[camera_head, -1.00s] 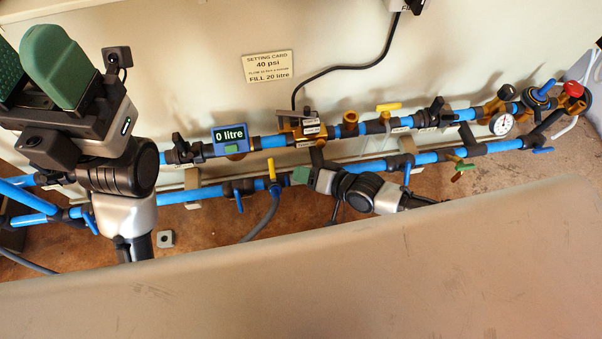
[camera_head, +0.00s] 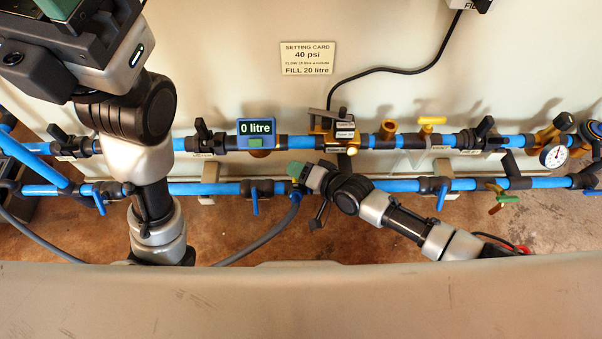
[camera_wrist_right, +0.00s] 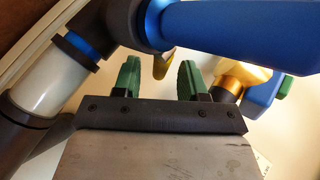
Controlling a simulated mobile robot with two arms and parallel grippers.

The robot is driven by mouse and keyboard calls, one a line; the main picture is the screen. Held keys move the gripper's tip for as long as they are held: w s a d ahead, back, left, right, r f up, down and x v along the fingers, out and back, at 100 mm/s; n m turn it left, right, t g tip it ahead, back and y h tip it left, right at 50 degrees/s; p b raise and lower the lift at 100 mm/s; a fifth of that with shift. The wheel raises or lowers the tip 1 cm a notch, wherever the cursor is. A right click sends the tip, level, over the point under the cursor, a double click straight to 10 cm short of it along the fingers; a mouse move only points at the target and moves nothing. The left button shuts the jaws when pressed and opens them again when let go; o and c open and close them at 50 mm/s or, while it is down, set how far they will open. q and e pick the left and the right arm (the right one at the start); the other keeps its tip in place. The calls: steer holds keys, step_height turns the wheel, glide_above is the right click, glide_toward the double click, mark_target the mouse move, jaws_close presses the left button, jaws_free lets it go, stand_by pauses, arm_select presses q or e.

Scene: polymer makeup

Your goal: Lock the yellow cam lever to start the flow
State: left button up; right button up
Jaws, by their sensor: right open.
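My right gripper (camera_head: 297,171) is at the lower blue pipe, just above where a grey hose (camera_head: 272,237) joins it. In the right wrist view its two green fingers (camera_wrist_right: 158,80) are apart with nothing clamped between them. A yellow piece (camera_wrist_right: 163,64), likely the yellow cam lever, shows beyond the fingers, partly behind the blue pipe (camera_wrist_right: 235,33). In the head view the gripper hides the lever's spot. My left gripper (camera_head: 50,10) is at the top left, cut off by the frame, its fingertips out of view.
A meter (camera_head: 256,128) reads 0 litre on the upper pipe. Another yellow handle (camera_head: 432,120) and a pressure gauge (camera_head: 553,155) are farther right. A setting card (camera_head: 307,58) is on the wall. Blue handles (camera_head: 255,200) hang from the lower pipe.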

jaws_close()
stand_by(0.3)
steer(key=shift+w+m+g, duration=0.15)
steer(key=shift+m+g, duration=0.25)
steer(key=shift+g, duration=0.1)
steer(key=shift+f+m+g+h, duration=0.3)
steer(key=shift+f+g, duration=0.05)
steer(key=shift+g, duration=0.15)
